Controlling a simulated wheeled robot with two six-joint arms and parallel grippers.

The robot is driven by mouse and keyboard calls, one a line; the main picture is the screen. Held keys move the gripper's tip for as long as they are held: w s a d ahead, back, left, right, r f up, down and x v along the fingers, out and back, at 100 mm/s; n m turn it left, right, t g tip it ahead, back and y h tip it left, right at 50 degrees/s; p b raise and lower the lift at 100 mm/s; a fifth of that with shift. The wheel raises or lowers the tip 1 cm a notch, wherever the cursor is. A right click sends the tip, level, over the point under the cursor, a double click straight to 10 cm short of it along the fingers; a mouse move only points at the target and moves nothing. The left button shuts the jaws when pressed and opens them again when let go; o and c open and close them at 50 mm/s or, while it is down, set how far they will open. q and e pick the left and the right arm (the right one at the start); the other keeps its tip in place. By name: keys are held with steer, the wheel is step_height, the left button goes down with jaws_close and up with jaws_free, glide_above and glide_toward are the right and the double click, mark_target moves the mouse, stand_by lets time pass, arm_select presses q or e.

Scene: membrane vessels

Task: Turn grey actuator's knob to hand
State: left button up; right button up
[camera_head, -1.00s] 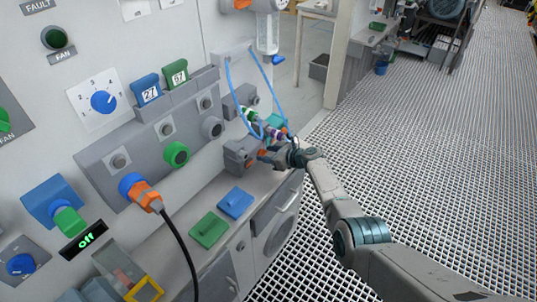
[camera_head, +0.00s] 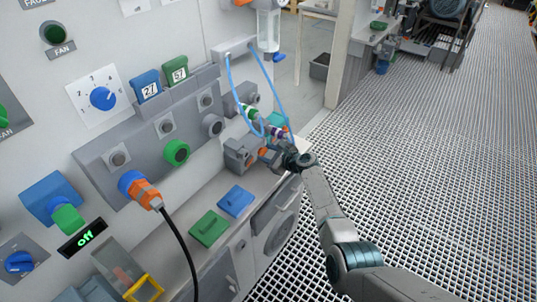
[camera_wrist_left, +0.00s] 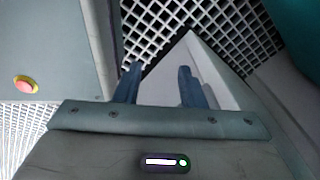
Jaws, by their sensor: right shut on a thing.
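The grey actuator (camera_head: 237,156) is a boxy unit at the back right of the counter, beside the wall panel. An orange part (camera_head: 262,152), which looks like its knob, shows on its right side, partly covered by my right gripper. My right gripper (camera_head: 268,157) comes in from the right and is shut on the knob; the fingertips are small and partly hidden. My left gripper (camera_wrist_left: 158,86) shows only in the left wrist view. Its two fingers are apart with nothing between them, over a pale corner and the grated floor.
Blue tubes (camera_head: 232,92) loop down just behind my right gripper. A purple-and-green banded fitting (camera_head: 262,122) lies close by. The grated floor (camera_head: 430,170) to the right is open.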

steer(key=shift+s+f+n+t+b, duration=0.15)
steer(key=shift+n+t+b, duration=0.35)
steer(key=shift+n+b, duration=0.25)
steer(key=shift+h, duration=0.3)
steer(key=o, duration=1)
steer(key=shift+s, duration=0.1)
steer(key=v, duration=1)
steer(key=shift+s+d+p, duration=0.2)
steer(key=shift+s+p, duration=0.05)
steer(key=shift+p, duration=0.15)
